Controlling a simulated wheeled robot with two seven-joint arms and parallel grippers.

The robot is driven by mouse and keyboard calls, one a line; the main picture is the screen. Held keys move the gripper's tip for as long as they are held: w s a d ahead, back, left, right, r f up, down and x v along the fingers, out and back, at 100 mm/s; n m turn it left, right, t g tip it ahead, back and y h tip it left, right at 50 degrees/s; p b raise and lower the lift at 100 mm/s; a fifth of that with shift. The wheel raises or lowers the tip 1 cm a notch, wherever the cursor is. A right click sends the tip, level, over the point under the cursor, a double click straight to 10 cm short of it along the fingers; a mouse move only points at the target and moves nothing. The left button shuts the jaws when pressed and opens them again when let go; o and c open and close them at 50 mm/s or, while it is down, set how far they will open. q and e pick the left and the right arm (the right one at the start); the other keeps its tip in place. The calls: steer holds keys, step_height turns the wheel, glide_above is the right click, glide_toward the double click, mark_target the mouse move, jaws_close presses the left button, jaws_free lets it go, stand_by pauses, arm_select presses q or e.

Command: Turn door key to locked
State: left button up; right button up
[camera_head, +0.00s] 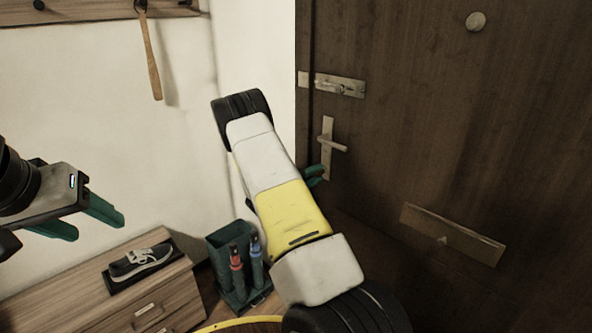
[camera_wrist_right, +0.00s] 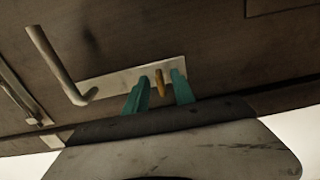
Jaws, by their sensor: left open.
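The brown wooden door (camera_head: 440,140) stands at the right in the head view. Its metal lever handle (camera_head: 333,143) sits on an upright plate (camera_head: 327,165). In the right wrist view a small brass key (camera_wrist_right: 160,83) sticks out of the plate (camera_wrist_right: 120,79), beyond the lever handle (camera_wrist_right: 58,70). My right gripper (camera_wrist_right: 161,92) has its teal fingers open, one on either side of the key, with gaps visible. In the head view my right gripper (camera_head: 315,176) is at the plate's lower end and the key is hidden. My left gripper (camera_head: 82,217) is open and empty at the left.
A latch (camera_head: 335,85) sits above the handle and a mail slot plate (camera_head: 452,235) lower right. A wooden cabinet (camera_head: 75,285) with a shoe (camera_head: 140,260) stands at lower left. An umbrella stand (camera_head: 228,265) is beside it. A shoehorn (camera_head: 152,60) hangs from the wall rack (camera_head: 85,10).

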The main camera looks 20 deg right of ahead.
steer(key=v, duration=0.7)
